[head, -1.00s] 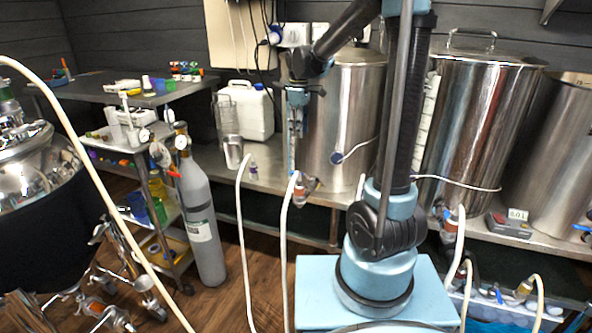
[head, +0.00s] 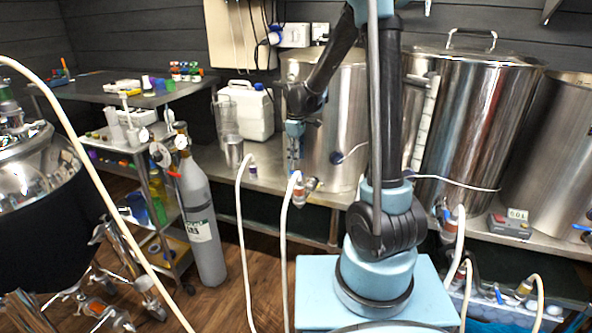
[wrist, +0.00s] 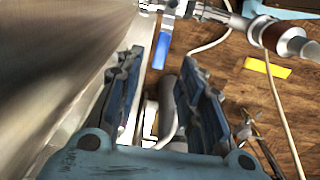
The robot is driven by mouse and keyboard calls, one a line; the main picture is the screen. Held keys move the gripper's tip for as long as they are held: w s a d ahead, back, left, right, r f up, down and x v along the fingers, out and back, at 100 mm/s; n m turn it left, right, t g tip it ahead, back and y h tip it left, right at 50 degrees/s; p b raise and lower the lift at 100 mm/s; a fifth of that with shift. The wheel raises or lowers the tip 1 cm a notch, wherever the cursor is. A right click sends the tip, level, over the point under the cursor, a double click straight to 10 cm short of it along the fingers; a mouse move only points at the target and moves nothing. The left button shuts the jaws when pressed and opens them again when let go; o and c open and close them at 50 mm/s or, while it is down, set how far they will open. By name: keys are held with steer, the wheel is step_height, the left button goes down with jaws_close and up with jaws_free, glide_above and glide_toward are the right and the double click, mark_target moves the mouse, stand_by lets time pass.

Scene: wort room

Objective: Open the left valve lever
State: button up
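The left valve (head: 309,185) is a steel fitting low on the left kettle, with a red-brown coupling and a pale hose. In the wrist view, its blue lever (wrist: 162,50) hangs from the steel valve body (wrist: 177,6), between and beyond the fingertips. My gripper (wrist: 162,62) is open, with nothing between its fingers. In the head view my gripper (head: 295,170) points down just above the valve, close to the kettle front. The lever cannot be made out there, and contact cannot be told.
The left kettle wall (wrist: 55,50) is close along the left of the wrist view. Hoses (head: 239,240) hang in front of the bench. A grey cylinder (head: 200,225) and a shelf cart stand left.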

mark_target(296, 172)
steer(key=shift+f, duration=3)
jaws_close()
